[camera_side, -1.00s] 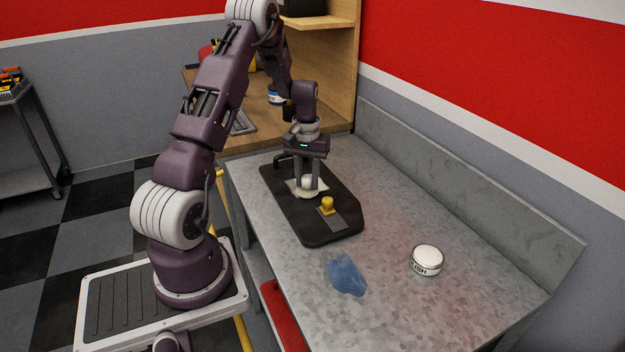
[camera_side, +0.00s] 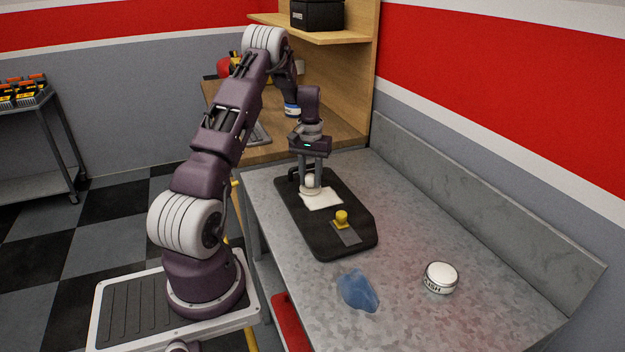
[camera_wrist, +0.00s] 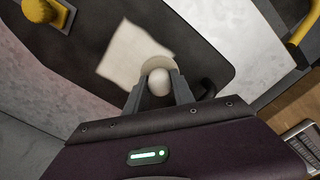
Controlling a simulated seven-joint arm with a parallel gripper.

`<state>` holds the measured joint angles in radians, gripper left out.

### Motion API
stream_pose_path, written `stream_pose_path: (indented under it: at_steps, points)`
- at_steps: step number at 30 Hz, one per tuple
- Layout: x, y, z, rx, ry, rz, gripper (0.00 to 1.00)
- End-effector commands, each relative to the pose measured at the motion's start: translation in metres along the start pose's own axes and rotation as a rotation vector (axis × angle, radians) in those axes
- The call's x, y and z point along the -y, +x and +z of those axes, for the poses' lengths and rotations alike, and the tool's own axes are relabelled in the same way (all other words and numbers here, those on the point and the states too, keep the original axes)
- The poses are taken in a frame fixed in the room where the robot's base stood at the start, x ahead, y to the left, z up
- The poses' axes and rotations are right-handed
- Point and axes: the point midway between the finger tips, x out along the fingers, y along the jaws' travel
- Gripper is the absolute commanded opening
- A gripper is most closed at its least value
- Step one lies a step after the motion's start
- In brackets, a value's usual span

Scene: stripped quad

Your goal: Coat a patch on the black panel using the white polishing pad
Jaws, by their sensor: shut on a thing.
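The black panel (camera_side: 291,217) lies flat on the metal bench, and it also fills much of the wrist view (camera_wrist: 215,45). A whitish square patch (camera_side: 324,200) shows on the panel; it appears pale cream in the wrist view (camera_wrist: 122,55). My gripper (camera_side: 311,180) is shut on the round knob of the white polishing pad (camera_side: 311,191). In the wrist view the pad's pale disc (camera_wrist: 158,65) shows past the fingers, at the patch's edge nearest my gripper. The pad looks down at the panel surface; exact contact cannot be told.
A crumpled blue cloth (camera_side: 357,291) and a round white polish tin (camera_side: 441,277) are on the bench (camera_side: 410,220). The bench between them and the panel is clear.

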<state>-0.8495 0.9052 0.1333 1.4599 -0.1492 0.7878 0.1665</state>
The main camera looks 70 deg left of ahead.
Motion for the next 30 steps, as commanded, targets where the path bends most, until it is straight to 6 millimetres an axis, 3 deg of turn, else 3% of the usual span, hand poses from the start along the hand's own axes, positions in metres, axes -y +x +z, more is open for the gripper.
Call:
stream_pose_path:
  at_steps: [30]
  points:
    - [-0.061,0.000,0.072,0.001,0.004,0.001,0.00]
